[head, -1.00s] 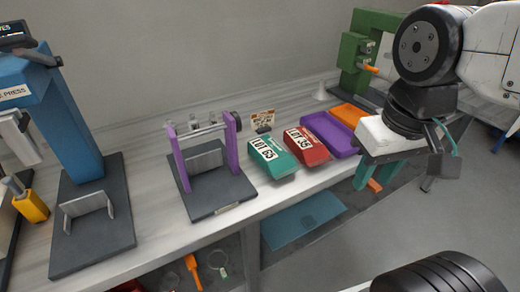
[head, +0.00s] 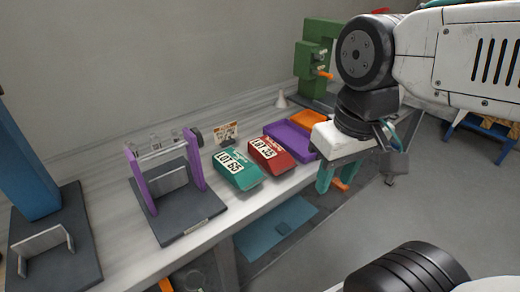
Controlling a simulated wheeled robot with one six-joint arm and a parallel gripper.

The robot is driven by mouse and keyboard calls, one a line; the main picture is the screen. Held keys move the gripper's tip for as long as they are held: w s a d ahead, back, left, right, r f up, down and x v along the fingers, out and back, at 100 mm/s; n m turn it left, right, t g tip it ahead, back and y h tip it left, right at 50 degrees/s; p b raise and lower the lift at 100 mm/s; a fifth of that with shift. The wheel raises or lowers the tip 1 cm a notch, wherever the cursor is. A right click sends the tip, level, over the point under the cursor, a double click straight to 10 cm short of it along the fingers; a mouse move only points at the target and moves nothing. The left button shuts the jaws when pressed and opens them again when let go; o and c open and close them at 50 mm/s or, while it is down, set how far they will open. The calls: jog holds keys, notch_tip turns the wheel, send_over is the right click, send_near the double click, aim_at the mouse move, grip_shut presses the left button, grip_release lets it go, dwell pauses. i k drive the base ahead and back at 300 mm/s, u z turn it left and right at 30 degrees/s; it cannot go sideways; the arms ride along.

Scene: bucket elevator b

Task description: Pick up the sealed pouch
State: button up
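A teal block-like pack (head: 240,178) with a white "LOT 65" label lies near the bench's front edge. A red one (head: 275,158), its label seemingly reading "LOT 35", lies to its right. I cannot tell whether either is the sealed pouch, and no other pouch is plain to see. My gripper (head: 339,178) points down to the right of the red pack, past the bench's front edge and apart from both packs. Its teal fingers look spread. A small orange piece shows by the fingertips; I cannot tell whether it is between or behind them.
A purple tray (head: 283,133) and an orange tray (head: 306,121) lie behind the red pack. A purple-framed fixture (head: 199,165), a small card stand (head: 226,139) and a green machine (head: 310,55) stand on the bench. A blue press (head: 27,165) stands left. Open floor lies right.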

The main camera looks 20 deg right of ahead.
aim_at(275, 160)
jog(key=k, duration=0.5)
jog(key=u, duration=1.55)
jog(key=i, duration=0.85)
jog(key=z, duration=1.7)
